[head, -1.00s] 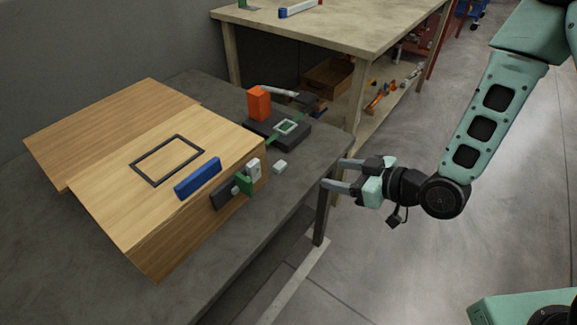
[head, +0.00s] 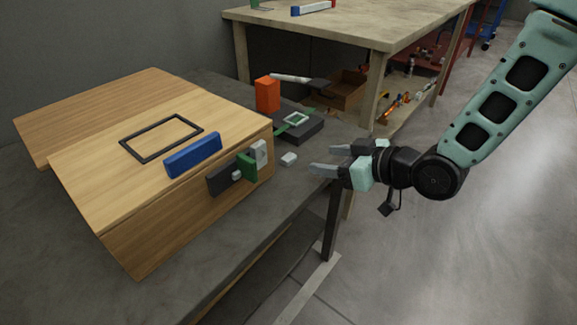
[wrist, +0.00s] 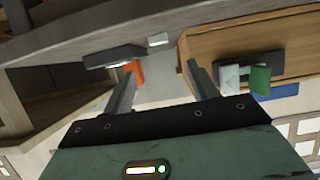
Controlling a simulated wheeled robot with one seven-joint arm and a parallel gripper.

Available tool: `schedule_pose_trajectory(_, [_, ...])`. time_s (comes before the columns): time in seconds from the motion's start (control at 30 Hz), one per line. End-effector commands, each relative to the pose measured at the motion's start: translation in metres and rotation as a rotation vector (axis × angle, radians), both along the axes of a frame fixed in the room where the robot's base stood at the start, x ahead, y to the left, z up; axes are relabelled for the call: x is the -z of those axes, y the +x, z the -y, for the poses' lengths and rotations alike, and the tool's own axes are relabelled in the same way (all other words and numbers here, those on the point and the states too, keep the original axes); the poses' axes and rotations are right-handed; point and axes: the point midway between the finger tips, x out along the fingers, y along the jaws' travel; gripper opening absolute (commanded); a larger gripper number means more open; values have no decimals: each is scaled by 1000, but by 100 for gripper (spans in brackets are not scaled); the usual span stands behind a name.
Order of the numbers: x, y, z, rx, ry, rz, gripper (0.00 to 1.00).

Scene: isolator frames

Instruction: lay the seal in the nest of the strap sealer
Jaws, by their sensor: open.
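The seal, a small white block (head: 288,159), lies on the dark bench between the wooden box and the strap sealer. It also shows in the wrist view (wrist: 158,40), ahead of and between the fingers. The strap sealer (head: 305,131) is a dark base with a lever, and a pale square frame with green edging (head: 297,118), apparently its nest, on top. An orange block (head: 267,94) stands beside it. My gripper (head: 322,160) is open and empty at the bench's right edge, fingers pointing left toward the seal, apart from it.
The wooden box (head: 120,240) has a black frame and blue bar (head: 193,155) on top, and dark, green (head: 246,166) and white blocks on its side near the seal. A pale wooden table (head: 350,30) stands behind. Open floor lies at right.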

Motion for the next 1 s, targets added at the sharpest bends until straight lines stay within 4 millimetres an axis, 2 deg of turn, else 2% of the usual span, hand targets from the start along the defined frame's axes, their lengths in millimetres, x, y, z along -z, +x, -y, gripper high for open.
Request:
schedule_pose_trajectory(0.1, [11,14,-20,-3,1,0,58])
schedule_pose_trajectory(0.23, [19,25,-34,-2,0,0,58])
schedule_pose_trajectory(0.47, [24,34,-44,-1,0,0,58])
schedule_pose_trajectory(0.8, [45,58,-75,-1,1,0,58])
schedule_pose_trajectory(1.0, [46,61,-78,0,-1,-1,58])
